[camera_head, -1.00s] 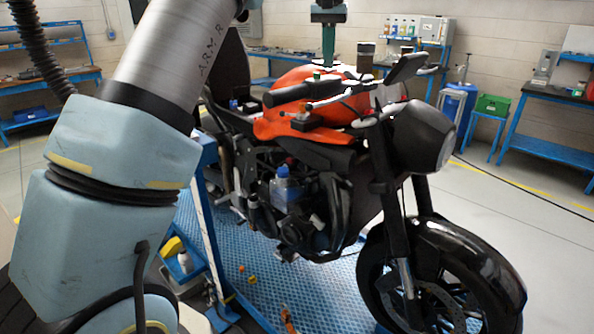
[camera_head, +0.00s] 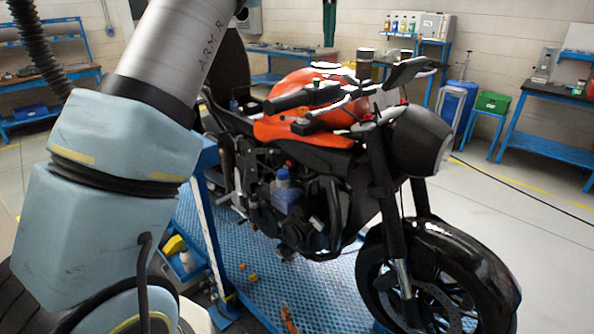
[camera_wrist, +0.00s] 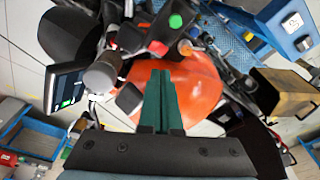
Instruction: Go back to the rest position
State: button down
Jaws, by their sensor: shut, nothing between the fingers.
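My gripper (camera_wrist: 159,76) has green fingers that lie together, shut with nothing between them. In the wrist view it hangs above the motorcycle's orange tank (camera_wrist: 196,82). In the head view only the green fingers (camera_head: 329,24) show at the top edge, above and behind the handlebar area, clear of the motorcycle (camera_head: 330,130). The rest of the gripper is out of that frame.
The motorcycle stands on a blue textured platform (camera_head: 255,262). A blue bottle (camera_head: 286,193) sits by its engine. Blue workbenches (camera_head: 545,130) line the walls, with a green bin (camera_head: 492,102) at right. The floor at right is mostly open.

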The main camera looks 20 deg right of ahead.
jog(key=shift+r, duration=0.1)
dwell(0.3)
jog(key=a+f+n+b, duration=0.2)
jog(key=a+f, duration=0.6)
jog(key=a, duration=0.3)
jog(key=a+f+n+b, duration=0.1)
jog(key=a+f, duration=0.7)
jog(key=a, duration=0.4)
jog(key=s+a+f+n+b, duration=0.1)
jog(key=s+a+f, duration=0.6)
jog(key=s, duration=0.3)
jog(key=s+a+f+n+b, duration=0.1)
jog(key=s+a+f, duration=0.7)
jog(key=s+a, duration=0.1)
jog(key=shift+s+f+y, duration=0.25)
jog(key=shift+s+y, duration=0.1)
jog(key=shift+y, duration=0.05)
